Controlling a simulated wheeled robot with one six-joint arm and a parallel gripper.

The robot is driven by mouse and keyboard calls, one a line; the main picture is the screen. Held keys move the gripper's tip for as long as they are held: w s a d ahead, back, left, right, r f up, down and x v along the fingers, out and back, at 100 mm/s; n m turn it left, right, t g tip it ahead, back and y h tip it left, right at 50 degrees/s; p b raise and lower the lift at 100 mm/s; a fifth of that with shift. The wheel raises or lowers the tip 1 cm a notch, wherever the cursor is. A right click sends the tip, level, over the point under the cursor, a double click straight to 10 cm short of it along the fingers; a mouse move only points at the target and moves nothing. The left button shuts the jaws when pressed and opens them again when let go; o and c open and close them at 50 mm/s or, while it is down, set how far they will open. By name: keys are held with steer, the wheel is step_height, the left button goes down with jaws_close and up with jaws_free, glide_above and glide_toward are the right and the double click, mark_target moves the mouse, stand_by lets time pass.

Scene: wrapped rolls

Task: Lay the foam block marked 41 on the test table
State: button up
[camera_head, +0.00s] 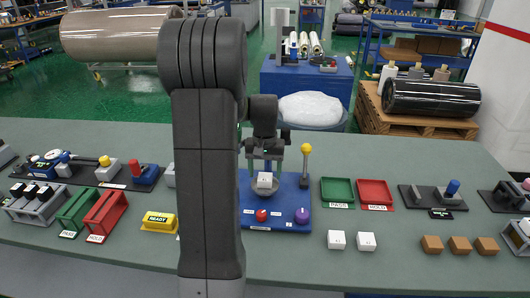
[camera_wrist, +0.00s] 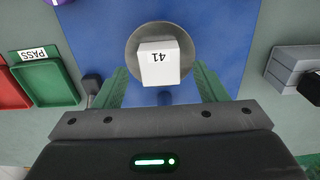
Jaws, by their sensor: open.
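The white foam block marked 41 (camera_wrist: 160,65) sits on the round grey test table (camera_wrist: 133,53) on a blue board. In the head view the block (camera_head: 264,180) and part of the grey disc (camera_head: 257,194) show below my gripper (camera_head: 265,170). My gripper's green fingers are spread, one on each side of the block in the wrist view (camera_wrist: 159,76), with visible gaps between them and it. The block looks upright on the disc, its number face toward the wrist camera.
The blue board (camera_head: 285,222) also carries a red button, a purple knob and a yellow-topped post (camera_head: 305,165). Green PASS tray (camera_head: 338,191) and red tray (camera_head: 375,193) stand to the right. Two white blocks (camera_head: 352,241) and several brown blocks (camera_head: 459,245) lie in front.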

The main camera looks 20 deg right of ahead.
step_height(320, 180, up, 12)
steer(key=shift+f, duration=0.15)
stand_by(0.4)
step_height(320, 180, down, 14)
steer(key=shift+r+p, duration=0.15)
steer(key=shift+p, duration=0.15)
steer(key=shift+r, duration=0.45)
